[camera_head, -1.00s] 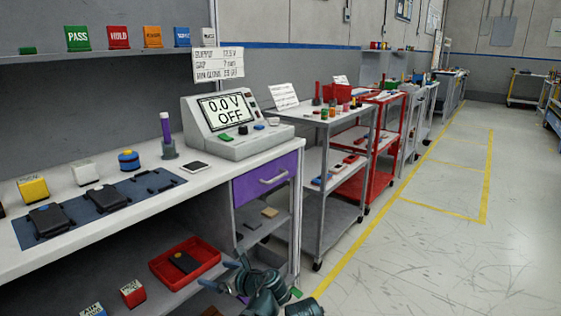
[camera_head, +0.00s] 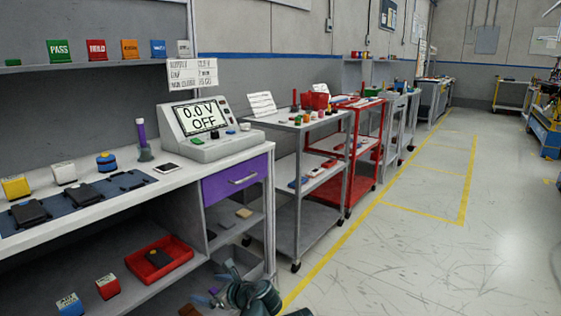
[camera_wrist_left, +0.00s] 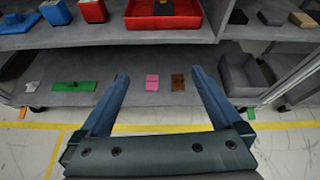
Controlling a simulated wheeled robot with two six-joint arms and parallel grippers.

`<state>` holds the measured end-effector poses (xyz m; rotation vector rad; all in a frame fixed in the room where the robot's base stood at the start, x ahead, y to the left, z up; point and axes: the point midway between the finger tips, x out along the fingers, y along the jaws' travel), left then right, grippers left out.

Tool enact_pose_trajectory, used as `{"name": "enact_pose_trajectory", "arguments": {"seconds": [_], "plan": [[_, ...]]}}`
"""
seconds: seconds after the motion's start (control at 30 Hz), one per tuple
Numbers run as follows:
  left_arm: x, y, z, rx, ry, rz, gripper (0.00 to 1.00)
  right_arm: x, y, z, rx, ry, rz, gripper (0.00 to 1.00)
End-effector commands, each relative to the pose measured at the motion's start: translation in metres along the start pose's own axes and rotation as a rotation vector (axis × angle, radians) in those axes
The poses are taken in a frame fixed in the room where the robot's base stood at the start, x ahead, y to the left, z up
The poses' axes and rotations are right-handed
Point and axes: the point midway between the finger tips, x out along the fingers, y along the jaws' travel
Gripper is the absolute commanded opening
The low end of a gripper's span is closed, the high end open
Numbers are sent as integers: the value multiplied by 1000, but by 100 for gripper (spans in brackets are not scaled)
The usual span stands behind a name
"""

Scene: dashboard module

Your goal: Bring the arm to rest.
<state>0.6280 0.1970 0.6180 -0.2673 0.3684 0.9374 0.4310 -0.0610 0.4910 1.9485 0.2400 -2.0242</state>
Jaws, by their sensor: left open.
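My left gripper (camera_head: 229,270) is at the bottom of the head view, in front of the bench's lower shelves. In the left wrist view the left gripper (camera_wrist_left: 158,84) has its two fingers wide apart, with nothing between them. Its fingers point toward the bottom shelf (camera_wrist_left: 220,99), where a pink block (camera_wrist_left: 152,82) and a brown block (camera_wrist_left: 178,82) lie beyond the fingertips. My right gripper is not in view.
A red tray (camera_head: 160,258) with a dark module stands on the bench's middle shelf. The bench top (camera_head: 205,162) holds a power supply (camera_head: 205,128) and a blue mat. Grey and red carts (camera_head: 298,200) stand to the right. The floor (camera_head: 400,265) right of the yellow line is clear.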

Motion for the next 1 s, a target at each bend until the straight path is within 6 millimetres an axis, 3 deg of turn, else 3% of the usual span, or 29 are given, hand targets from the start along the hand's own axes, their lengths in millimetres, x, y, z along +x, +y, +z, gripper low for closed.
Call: {"name": "enact_pose_trajectory", "arguments": {"seconds": [0.27,0.47,0.67,0.8,1.0], "plan": [[9,19,-18,-212,103,50,100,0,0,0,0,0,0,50],[15,41,-41,-473,219,134,100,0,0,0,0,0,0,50],[15,68,-75,-863,373,307,100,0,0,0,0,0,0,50],[6,88,-105,-1218,487,517,100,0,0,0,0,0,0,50],[-12,100,-130,-1553,569,779,100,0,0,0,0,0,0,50]]}}
